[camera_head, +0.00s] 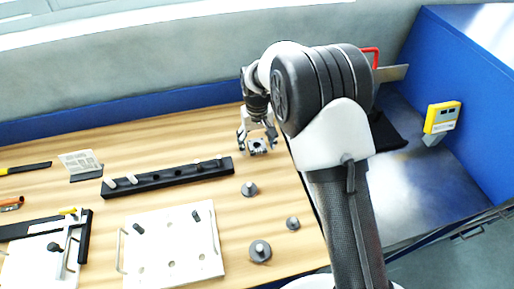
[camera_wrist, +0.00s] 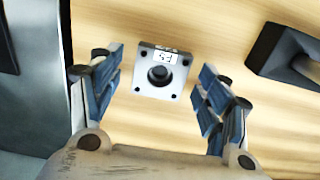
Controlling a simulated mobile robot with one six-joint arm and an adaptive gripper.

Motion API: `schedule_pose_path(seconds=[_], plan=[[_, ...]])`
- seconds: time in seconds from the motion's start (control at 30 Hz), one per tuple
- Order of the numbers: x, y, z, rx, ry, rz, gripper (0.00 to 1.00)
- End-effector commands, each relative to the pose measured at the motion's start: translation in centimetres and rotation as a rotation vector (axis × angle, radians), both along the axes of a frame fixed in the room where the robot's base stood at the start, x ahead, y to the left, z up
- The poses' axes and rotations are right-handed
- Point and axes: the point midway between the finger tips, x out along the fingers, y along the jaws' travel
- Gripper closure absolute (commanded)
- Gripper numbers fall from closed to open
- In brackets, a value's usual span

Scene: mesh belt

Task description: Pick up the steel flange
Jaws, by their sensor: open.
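The steel flange (camera_wrist: 144,83) is a square grey plate with a dark round centre, small corner holes and a printed mark on one edge. In the wrist view it lies flat on the wooden bench top, between and slightly beyond the two blue-padded fingers of my gripper (camera_wrist: 160,92). Gaps show on both sides, and the fingers are spread. In the head view the flange (camera_head: 258,147) shows just under my gripper (camera_head: 257,138), near the bench's right edge. The height of the fingertips above the bench is hard to tell.
A black bar with pegs (camera_head: 150,181) lies left of the gripper. Grey round parts (camera_head: 249,189) sit nearer the front. A white plate with handles (camera_head: 170,263) is at front left. A blue-walled metal bay with a yellow device (camera_head: 441,117) is at right.

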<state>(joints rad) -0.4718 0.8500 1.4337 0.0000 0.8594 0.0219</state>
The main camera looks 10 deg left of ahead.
Motion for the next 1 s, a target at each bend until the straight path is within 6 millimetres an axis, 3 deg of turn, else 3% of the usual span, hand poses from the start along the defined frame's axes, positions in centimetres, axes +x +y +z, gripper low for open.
schedule_pose_path(seconds=[0.13,1.0], plan=[[0.03,0.03,0.17,0.000,-0.001,0.000,0.31],[0.09,0.05,0.25,0.001,-0.003,0.000,0.88]])
